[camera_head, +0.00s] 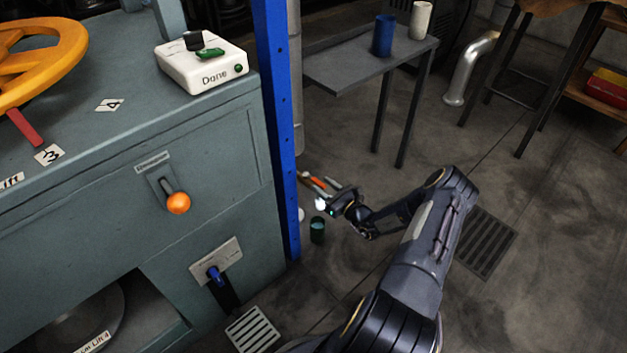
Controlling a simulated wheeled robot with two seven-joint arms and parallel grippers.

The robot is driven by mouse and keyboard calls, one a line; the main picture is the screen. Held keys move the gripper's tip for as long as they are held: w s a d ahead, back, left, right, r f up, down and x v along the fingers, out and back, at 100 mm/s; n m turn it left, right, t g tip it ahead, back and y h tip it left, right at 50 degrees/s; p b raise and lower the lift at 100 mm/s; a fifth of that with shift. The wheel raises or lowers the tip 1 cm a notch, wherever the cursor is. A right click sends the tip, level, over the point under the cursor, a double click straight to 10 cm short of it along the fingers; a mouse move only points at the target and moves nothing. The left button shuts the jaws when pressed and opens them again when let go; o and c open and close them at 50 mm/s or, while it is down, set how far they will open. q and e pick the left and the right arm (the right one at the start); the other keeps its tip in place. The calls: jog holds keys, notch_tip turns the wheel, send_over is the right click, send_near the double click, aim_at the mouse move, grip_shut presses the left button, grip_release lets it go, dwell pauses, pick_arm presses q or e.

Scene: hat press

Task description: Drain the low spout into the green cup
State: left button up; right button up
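A dark green cup (317,230) is upright, open end up, just right of the blue post's foot. My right gripper (325,203) is above and slightly right of the cup, seen small and partly against clutter. I cannot tell whether its fingers touch the cup or whether they are open. The low spout (226,296) is a dark piece below a blue handle (214,273) on a light plate, low on the press front. The cup is apart from the spout, to its right. My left gripper is not in view.
A floor grate (252,331) lies below the spout. The blue post (278,130) stands between press and cup. An orange-knobbed lever (178,203) sits higher on the press. A side table (345,70) holds a blue cup (383,36) and a white cup (420,20).

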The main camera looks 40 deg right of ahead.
aim_at(315, 179)
jog(key=shift+w+a+b, duration=0.2)
jog(key=shift+w+b, duration=0.4)
jog(key=shift+w, duration=1.75)
jog(key=shift+c, duration=0.2)
grip_shut()
